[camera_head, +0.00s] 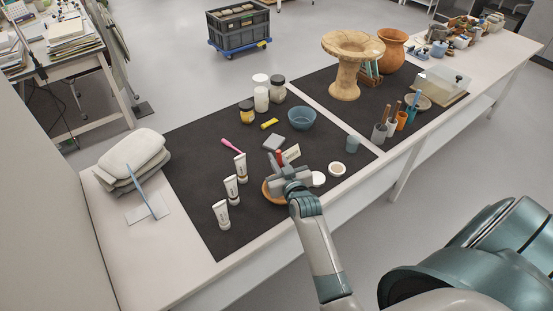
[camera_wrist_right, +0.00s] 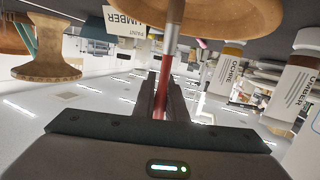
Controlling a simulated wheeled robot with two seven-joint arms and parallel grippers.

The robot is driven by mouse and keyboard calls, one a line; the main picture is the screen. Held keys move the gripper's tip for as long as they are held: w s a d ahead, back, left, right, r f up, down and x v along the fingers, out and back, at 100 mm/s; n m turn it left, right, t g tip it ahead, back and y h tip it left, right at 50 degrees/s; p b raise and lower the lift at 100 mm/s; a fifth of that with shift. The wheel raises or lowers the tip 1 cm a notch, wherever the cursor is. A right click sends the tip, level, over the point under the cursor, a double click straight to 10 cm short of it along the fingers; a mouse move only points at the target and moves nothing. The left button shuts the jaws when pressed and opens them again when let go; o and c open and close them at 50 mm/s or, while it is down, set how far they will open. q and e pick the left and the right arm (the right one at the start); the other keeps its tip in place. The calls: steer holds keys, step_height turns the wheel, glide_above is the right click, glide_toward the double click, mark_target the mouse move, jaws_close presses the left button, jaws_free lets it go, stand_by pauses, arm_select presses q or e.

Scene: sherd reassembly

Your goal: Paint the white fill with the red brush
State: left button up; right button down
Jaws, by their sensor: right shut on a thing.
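My right gripper (camera_head: 284,182) is shut on the red brush (camera_head: 279,158) over the front part of the dark mat. In the right wrist view the brush's red handle (camera_wrist_right: 166,75) runs between the fingers, and its grey metal end reaches up toward a round orange-tan dish (camera_wrist_right: 215,14). This dish (camera_head: 268,196) lies under the gripper in the head view and is mostly covered by it. The brush tip is hidden, and I cannot tell whether it touches the dish. I cannot make out the white fill in either view. My left gripper is not in view.
White paint tubes (camera_head: 231,188) stand left of the gripper. Open white pots (camera_head: 337,169) are to its right, and a blue bowl (camera_head: 302,118) is behind. A cup of brushes (camera_head: 380,132) and a large pedestal vessel (camera_head: 348,70) stand farther right. The mat's left part is mostly clear.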

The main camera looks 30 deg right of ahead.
steer(key=shift+f, duration=0.35)
stand_by(0.6)
steer(key=shift+a, duration=0.2)
steer(key=shift+s+a, duration=0.25)
steer(key=shift+a, duration=0.55)
steer(key=shift+d, duration=0.1)
steer(key=shift+w+d+p, duration=0.25)
steer(key=shift+d+p, duration=0.05)
steer(key=shift+d, duration=0.55)
steer(key=shift+a, duration=0.15)
steer(key=shift+w+a+p, duration=0.15)
steer(key=shift+a+p, duration=0.2)
steer(key=shift+a, duration=0.45)
